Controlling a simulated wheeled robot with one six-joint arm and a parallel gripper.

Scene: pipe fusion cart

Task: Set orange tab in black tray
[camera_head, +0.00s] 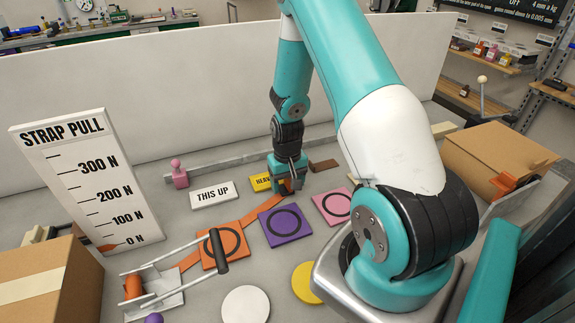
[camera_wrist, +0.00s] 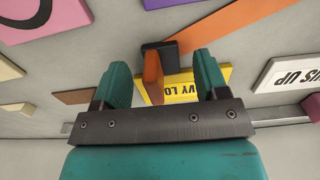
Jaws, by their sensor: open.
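The orange tab (camera_wrist: 152,75) stands up between my gripper's spread fingers in the wrist view, apart from both of them. It adjoins a small black piece (camera_wrist: 160,52) at the end of an orange strap (camera_wrist: 218,28). I cannot tell whether this black piece is the black tray; no other black tray is clear. My gripper (camera_wrist: 162,64) is open and empty, pointing down at the strap's end. In the head view my gripper (camera_head: 287,184) is low over the table, and the orange strap (camera_head: 262,214) runs from it toward a ratchet at front left.
A yellow label (camera_head: 261,182) lies close beside my gripper. A white label (camera_head: 213,195), purple tile (camera_head: 285,226), pink tile (camera_head: 333,206) and orange tile (camera_head: 222,245) lie around. The ratchet handle (camera_head: 216,250) stands up at front left. Cardboard boxes (camera_head: 498,160) flank the table.

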